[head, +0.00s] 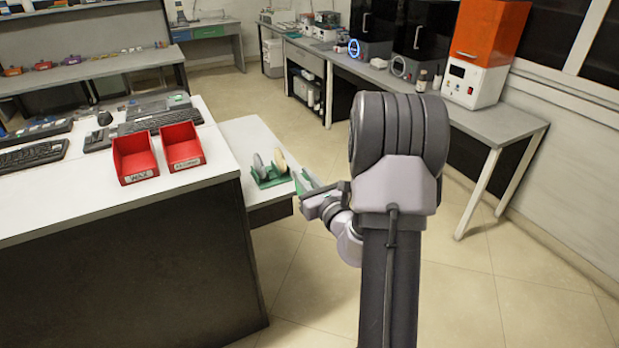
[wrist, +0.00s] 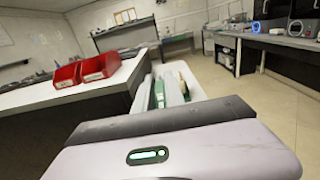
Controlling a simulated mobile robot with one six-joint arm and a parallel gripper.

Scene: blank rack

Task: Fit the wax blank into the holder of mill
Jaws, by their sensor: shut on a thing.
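My gripper (head: 312,192) is shut on a thin green piece (head: 299,182), seen nearly edge-on beside the low table; it looks like the wax blank. My arm and the fingers hide part of it. In the wrist view a green piece (wrist: 159,93) shows just beyond the gripper body, which hides the fingertips. Black machines with round lit dials stand on the right bench, one (head: 375,25) left of another (head: 425,38). I cannot tell which is the mill. Its holder is not visible.
A green rack (head: 268,181) holding a grey disc (head: 260,166) and a cream disc (head: 280,161) stands on the low table (head: 240,135), close left of my gripper. Two red bins (head: 135,158) sit on the white counter (head: 75,205). An orange-and-white machine (head: 480,75) stands far right. Floor between benches is clear.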

